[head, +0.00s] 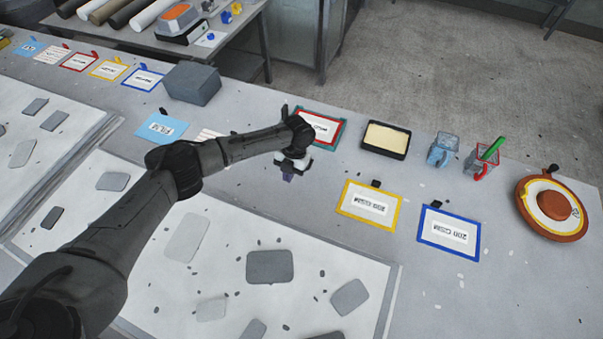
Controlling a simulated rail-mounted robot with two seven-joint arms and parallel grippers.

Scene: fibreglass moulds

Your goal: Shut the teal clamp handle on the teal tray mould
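A teal-edged piece (341,137) shows in the head view just right of my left wrist, with a red-framed labelled card at it. It may be the teal tray mould, but my arm covers its left part. I cannot make out a teal clamp handle. My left gripper (288,174) hangs low over the grey bench, at the near left of the teal-edged piece. Its fingers are small and dark, and I cannot tell whether they are open or shut or touching anything. My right gripper is out of view.
Yellow (369,206) and blue (449,234) framed cards lie to the right. Beyond are a black tray (386,140), jugs (441,150) and a round orange mould (552,206). A grey block (192,83) stands left. White sheets with grey pieces cover the near side.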

